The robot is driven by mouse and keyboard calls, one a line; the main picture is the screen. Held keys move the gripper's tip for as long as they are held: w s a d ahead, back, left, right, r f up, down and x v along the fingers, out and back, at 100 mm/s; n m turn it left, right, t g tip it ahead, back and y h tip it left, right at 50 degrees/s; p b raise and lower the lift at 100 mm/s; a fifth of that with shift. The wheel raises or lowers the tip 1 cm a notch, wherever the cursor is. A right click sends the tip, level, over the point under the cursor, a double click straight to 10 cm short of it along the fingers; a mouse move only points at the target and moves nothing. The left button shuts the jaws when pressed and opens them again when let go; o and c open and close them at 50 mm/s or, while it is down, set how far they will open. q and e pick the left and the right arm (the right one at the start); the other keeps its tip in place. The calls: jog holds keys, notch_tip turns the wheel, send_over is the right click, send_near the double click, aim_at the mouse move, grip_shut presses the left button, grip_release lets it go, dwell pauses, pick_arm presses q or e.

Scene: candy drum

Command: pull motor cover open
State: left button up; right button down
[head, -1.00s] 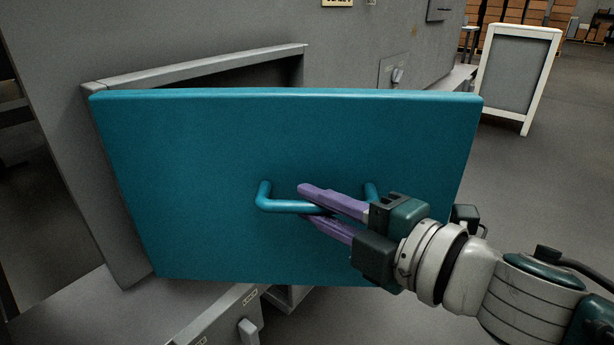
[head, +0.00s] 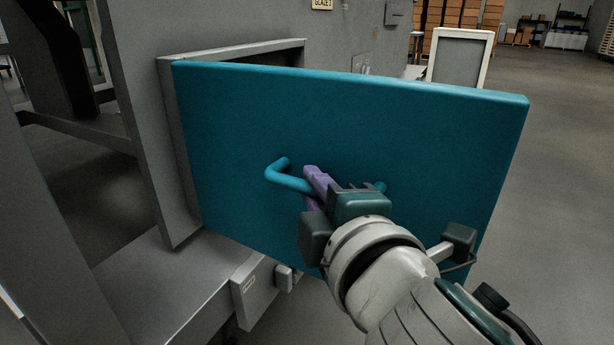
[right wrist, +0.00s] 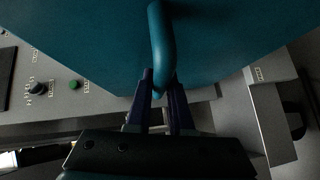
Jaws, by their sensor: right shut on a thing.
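The teal motor cover (head: 345,130) stands swung out from its grey frame (head: 180,150), joined at its left side, with a dark gap behind its top edge. Its bar handle (head: 290,182) is teal too. My right gripper (head: 314,188), with purple fingers, is shut on the handle; its body hides the handle's right part. In the right wrist view the handle (right wrist: 162,45) runs down between the two fingers (right wrist: 163,90) with the cover (right wrist: 80,35) behind it. My left gripper is not in view.
A grey ledge with a small box and latch (head: 262,290) lies below the cover. A white-framed board (head: 460,58) stands behind the cover's right top edge. Open floor (head: 560,200) lies to the right. Grey beams (head: 75,130) stand at the left.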

jog(key=shift+s+a+f, duration=0.1)
dwell(0.3)
jog(key=c, duration=0.8)
grip_release()
jog(key=shift+s, duration=0.3)
jog(key=p+v, duration=0.2)
jog(key=v, duration=0.7)
jog(key=shift+s+p, duration=0.1)
jog(key=shift+p, duration=0.25)
